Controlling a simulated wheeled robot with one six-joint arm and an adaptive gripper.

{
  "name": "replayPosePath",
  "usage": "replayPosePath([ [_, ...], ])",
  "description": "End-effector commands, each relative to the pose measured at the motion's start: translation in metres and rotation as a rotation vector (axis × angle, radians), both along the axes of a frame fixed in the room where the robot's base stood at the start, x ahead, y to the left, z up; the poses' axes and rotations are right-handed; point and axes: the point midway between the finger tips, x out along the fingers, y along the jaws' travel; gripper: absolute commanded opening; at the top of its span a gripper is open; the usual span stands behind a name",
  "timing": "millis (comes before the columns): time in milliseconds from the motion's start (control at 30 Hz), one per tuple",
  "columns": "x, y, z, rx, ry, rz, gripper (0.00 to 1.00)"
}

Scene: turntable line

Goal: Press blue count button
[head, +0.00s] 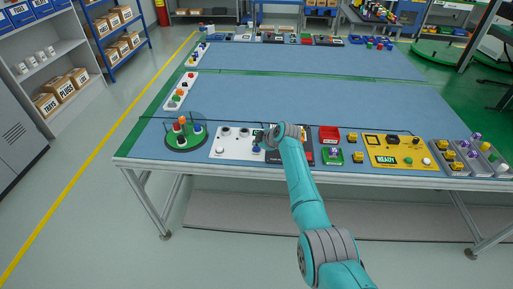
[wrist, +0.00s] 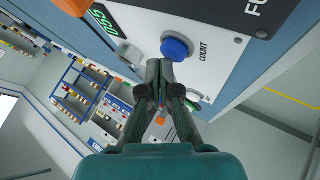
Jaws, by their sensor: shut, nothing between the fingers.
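The blue count button (wrist: 176,48) is a round dome on a white panel (wrist: 215,62), with the word COUNT printed beside it. In the head view the blue button (head: 256,150) shows small on the white panel (head: 229,153), left of my wrist. My gripper (wrist: 158,68) is shut and empty. In the wrist view its closed fingertips lie just below the button in the picture, close to it; whether they touch it I cannot tell. In the head view the fingers are small and dark against the panel, and hard to make out.
A green digit display (wrist: 103,18) and an orange part (wrist: 73,6) are near the button. In the head view a turntable with coloured pegs (head: 186,139) stands left of the panel. A red bin (head: 329,133) and a yellow panel (head: 385,157) stand right.

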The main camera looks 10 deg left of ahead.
Motion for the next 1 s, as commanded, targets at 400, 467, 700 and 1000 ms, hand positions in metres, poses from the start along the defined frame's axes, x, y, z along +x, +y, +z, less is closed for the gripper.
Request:
replayPosePath([
  [400, 0.0, 0.0, 0.009, 0.0, 0.0, 0.0, 0.0],
  [467, 0.0, 0.0, 0.009, 0.001, 0.0, 0.001, 0.0],
  [700, 0.0, 0.0, 0.024, 0.001, -0.003, 0.001, 0.0],
  [1000, 0.0, 0.0, 0.05, 0.0, -0.002, 0.001, 0.0],
])
